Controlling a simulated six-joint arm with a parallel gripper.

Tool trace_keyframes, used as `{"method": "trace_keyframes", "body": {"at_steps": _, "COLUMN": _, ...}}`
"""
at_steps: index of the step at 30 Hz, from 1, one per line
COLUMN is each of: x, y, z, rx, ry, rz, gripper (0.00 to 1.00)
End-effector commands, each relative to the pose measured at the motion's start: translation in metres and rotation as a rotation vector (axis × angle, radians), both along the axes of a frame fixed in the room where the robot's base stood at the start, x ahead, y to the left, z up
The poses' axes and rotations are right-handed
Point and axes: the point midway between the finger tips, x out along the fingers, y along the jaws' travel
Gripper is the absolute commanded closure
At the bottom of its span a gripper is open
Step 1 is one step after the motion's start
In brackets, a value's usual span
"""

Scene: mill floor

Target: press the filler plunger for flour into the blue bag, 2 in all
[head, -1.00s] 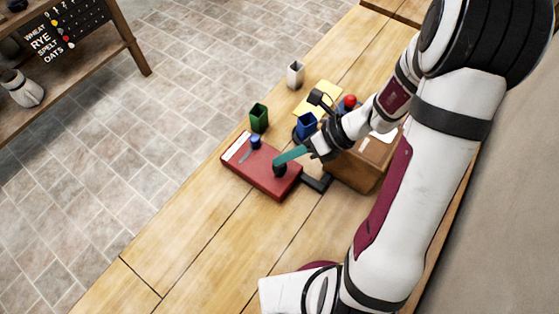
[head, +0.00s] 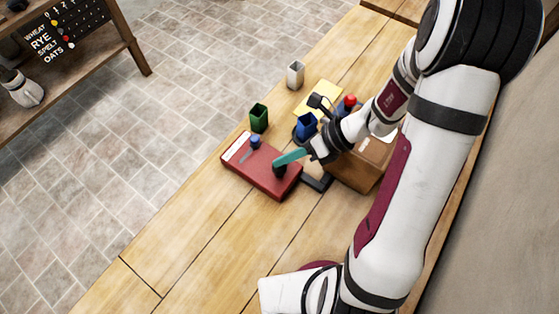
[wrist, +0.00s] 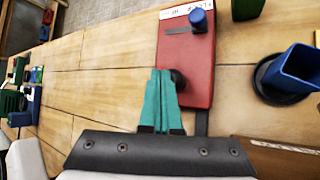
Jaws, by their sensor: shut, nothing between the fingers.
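My gripper (head: 277,162) has teal fingers, shut with nothing between them. In the wrist view the fingertips (wrist: 162,74) are beside a black knob (wrist: 180,80) at the near end of a red box (head: 262,172). I cannot tell if they touch it. The box also carries a blue knob (head: 255,142) beside a grey slot, and a white label too small to read. I cannot tell for certain which part is the plunger. The blue bag (head: 306,126) stands open-topped on a dark round base, beside my wrist. It also shows at the right of the wrist view (wrist: 290,72).
A green open-topped bag (head: 259,118) and a white one (head: 295,74) stand beyond the box. A yellow sheet (head: 323,91), a red-topped item (head: 350,101) and a brown wooden box (head: 360,172) are near my wrist. The bench's near left part is clear.

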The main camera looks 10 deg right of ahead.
Motion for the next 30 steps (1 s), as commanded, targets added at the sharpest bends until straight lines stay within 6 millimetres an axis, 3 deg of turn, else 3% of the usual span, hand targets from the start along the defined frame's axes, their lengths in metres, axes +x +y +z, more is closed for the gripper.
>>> {"method": "trace_keyframes", "body": {"at_steps": 30, "x": 0.000, "y": 0.000, "z": -0.011, "rx": -0.001, "ry": 0.001, "rz": 0.001, "gripper": 1.00}}
